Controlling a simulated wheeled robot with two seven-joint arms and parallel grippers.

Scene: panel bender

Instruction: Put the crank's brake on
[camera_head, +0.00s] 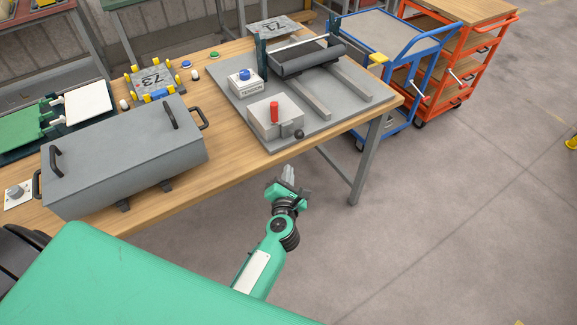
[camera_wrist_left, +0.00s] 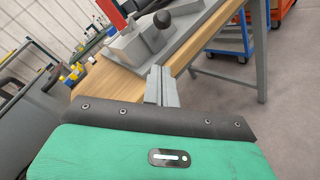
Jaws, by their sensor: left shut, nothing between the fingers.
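The panel bender stands on a grey baseplate (camera_head: 235,97) at the table's right end, with a dark roller (camera_head: 312,60). At its front corner is a light grey box (camera_head: 265,121) with an upright red lever (camera_head: 274,111). A grey crank piece with a black ball knob (camera_head: 299,133) is on its right side. The left wrist view shows the red lever (camera_wrist_left: 112,14) and black knob (camera_wrist_left: 161,19) beyond the fingers. My left gripper (camera_head: 288,174) is shut and empty, off the table's front edge, apart from lever and knob. My right gripper is not in view.
A white block marked TENSION with a blue knob (camera_head: 245,74) sits behind the box. A long grey case (camera_head: 125,155) with black handles fills the table's left front. A table leg (camera_head: 370,155) and blue cart (camera_head: 375,90) stand right. The floor in front is clear.

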